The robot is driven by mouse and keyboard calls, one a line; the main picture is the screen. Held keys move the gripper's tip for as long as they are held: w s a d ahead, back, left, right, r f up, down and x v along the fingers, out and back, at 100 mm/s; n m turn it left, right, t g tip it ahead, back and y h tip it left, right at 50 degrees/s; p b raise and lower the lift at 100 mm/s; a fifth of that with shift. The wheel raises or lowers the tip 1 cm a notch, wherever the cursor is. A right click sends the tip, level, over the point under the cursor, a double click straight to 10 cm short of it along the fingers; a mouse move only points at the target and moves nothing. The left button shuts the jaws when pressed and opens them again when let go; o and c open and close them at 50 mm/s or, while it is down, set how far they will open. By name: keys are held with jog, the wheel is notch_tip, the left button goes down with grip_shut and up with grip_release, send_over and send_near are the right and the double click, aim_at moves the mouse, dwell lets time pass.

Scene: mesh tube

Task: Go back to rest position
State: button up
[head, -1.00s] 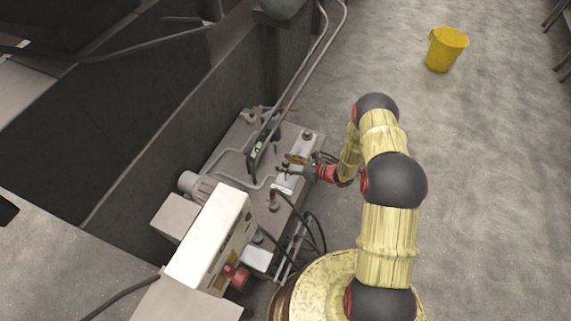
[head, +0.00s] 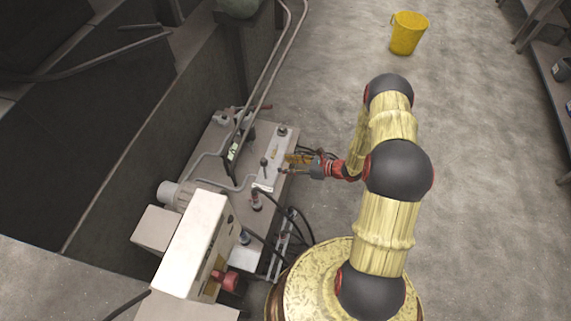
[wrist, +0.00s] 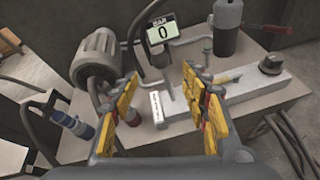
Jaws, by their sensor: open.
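My gripper (head: 289,164) is open at the right edge of a grey machine bench in the head view. In the wrist view its two yellow-padded fingers (wrist: 163,118) are spread apart with nothing held between them. The block also shows in the head view (head: 271,165), just left of my fingertips. My fingers look apart from the lever.
A gauge reading 0 (wrist: 163,33) stands behind the block. A motor (wrist: 98,60) and hose connectors (wrist: 77,127) are at left. A white box (head: 193,243) stands nearer. A yellow bucket (head: 407,33) and shelves (head: 550,60) stand across open floor.

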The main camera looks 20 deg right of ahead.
jog(key=shift+f, duration=0.1)
dwell(0.3)
jog(key=s+a+r+n+g+y, duration=0.1)
jog(key=s+a+r+n+g, duration=0.3)
jog(key=s, duration=0.3)
jog(key=s+a+r+n+g, duration=0.1)
jog(key=s+r+n+g, duration=0.3)
jog(key=s, duration=0.3)
jog(key=s+d+r+n+h, duration=0.25)
jog(key=r+n, duration=0.35)
jog(key=r, duration=0.3)
jog(key=s+d+r+n+g+h, duration=0.1)
jog(key=s+r+n+h, duration=0.35)
jog(key=r, duration=0.45)
jog(key=s+d+r+n+h, duration=0.1)
jog(key=s+r+n+h, duration=0.15)
jog(key=r+n, duration=0.5)
jog(key=s+a+r+n+t+h, duration=0.2)
jog(key=r+t, duration=0.3)
jog(key=r, duration=1.1)
jog(key=shift+s+a+r+n+t, duration=0.25)
jog(key=shift+s+a+n+t, duration=0.15)
jog(key=shift+s+a, duration=0.15)
jog(key=shift+a, duration=0.1)
